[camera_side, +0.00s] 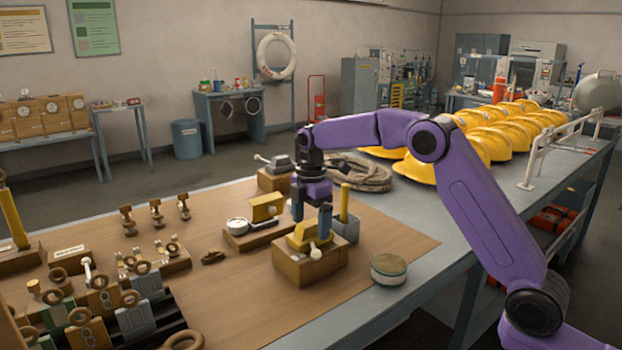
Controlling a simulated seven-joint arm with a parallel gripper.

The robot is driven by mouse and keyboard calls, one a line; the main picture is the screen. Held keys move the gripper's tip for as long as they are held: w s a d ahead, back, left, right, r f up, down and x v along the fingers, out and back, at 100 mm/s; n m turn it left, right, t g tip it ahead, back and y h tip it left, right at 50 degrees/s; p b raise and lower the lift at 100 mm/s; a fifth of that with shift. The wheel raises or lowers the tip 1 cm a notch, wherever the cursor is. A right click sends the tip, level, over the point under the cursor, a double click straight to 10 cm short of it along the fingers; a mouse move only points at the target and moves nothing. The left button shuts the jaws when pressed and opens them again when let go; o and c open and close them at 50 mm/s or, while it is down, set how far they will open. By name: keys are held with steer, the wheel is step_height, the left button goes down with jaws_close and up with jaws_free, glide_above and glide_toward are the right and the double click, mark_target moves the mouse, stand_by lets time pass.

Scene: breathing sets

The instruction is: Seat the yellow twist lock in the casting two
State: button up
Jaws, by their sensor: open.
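My gripper (311,220) points straight down, its dark blue fingers apart. It is at a yellow block-like piece (303,242) with a pale knob at its front, likely the yellow twist lock. That piece sits on a wooden block (318,270) near the mat's front right. The fingers are at either side of its top; I cannot tell if they touch it. A second yellow piece (266,206) sits on a wooden base just behind and left. A grey piece with a lever (280,164) stands on another block farther back. I cannot tell which is casting two.
A grey holder with an upright yellow stick (344,205) stands close to my gripper's right. A round gauge (237,226) lies at left. A round tin (388,269) and a rope coil (355,172) are nearby. Several rings and fittings (110,303) crowd the front left.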

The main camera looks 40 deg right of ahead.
step_height(320, 180, up, 15)
steer(key=shift+f, duration=0.2)
stand_by(0.5)
steer(key=shift+s, duration=0.1)
stand_by(0.5)
